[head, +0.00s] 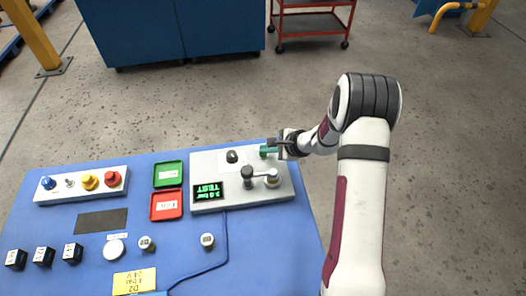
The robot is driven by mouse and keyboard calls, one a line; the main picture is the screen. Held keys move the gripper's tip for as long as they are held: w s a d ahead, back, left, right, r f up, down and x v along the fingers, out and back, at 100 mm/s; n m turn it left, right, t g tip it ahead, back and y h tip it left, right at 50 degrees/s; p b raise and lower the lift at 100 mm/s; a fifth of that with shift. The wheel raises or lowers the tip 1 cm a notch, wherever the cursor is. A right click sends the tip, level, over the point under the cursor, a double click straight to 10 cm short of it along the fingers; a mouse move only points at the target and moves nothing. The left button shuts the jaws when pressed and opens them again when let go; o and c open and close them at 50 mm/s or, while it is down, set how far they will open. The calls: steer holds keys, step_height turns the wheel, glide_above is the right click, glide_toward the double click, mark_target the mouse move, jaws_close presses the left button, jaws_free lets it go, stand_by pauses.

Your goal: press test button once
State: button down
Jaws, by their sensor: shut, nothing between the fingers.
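The grey-white test panel (208,171) lies at the back right of the blue table. Its dark display (207,192) shows green text that seems to include "TEST", seen reversed. A black knob-like part (232,156) stands at its back; I cannot tell if it is the test button. A valve with a grey lever (262,173) sits near its front right. My gripper (273,147) is shut and empty above the panel's back right corner. A small green part (266,153) shows at its tip; I cannot tell whether they touch.
A white control box (83,192) with blue, yellow and red buttons stands at left. A green tray (168,174) and a red tray (166,206) lie between. A blue cable (222,245), small blocks and round parts occupy the front.

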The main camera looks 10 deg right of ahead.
mark_target(267, 154)
steer(key=shift+r, duration=0.85)
steer(key=shift+r, duration=2.55)
